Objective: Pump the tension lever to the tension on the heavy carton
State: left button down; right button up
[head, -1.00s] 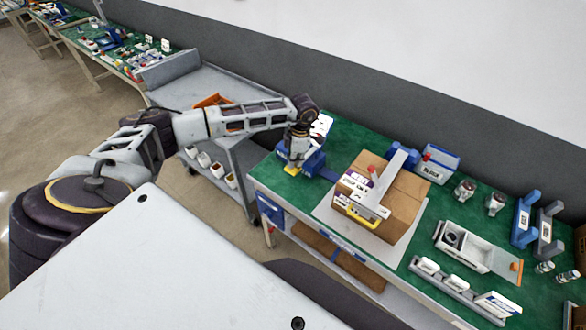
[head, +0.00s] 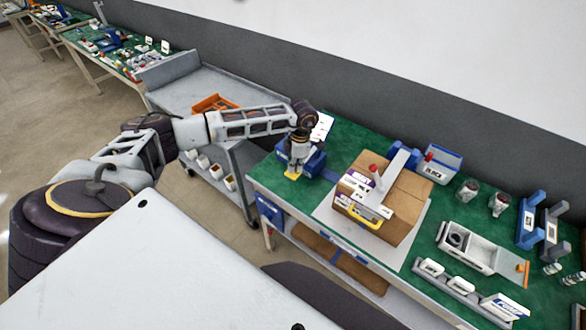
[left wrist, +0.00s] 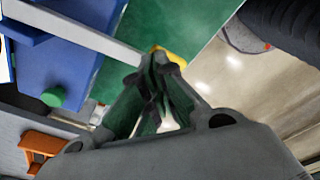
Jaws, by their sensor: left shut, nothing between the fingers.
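A blue device (head: 314,166) stands at the table's left end. Its grey lever bar (left wrist: 85,32) ends in a yellow tip (head: 292,176), which also shows in the left wrist view (left wrist: 172,53). My left gripper (left wrist: 158,68) is shut and empty, with its fingertips at the yellow tip. I cannot tell whether they touch it. In the head view my left gripper (head: 295,169) hides part of the device. A brown carton (head: 408,205) lies on a white sheet to the right, with a grey tool with a yellow handle (head: 370,211) on it. My right gripper is not in view.
A white card (head: 322,127) stands behind the device. A grey cart (head: 210,88) with an orange tray stands to the left. Green surface around the device is bare.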

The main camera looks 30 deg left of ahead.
pick_arm(q)
jog(key=shift+w+d+r+b, duration=0.25)
jog(key=shift+w+d+r, duration=0.05)
jog(key=shift+w+d, duration=0.25)
jog(key=shift+w+d+r+b, duration=0.2)
jog(key=shift+w+d+r, duration=0.05)
jog(key=shift+w+d, duration=0.3)
jog(key=shift+s, duration=0.1)
jog(key=shift+r, duration=0.1)
notch_tip(320, 180, up, 12)
jog(key=shift+w+d, duration=0.4)
jog(key=shift+w, duration=0.05)
dwell(0.6)
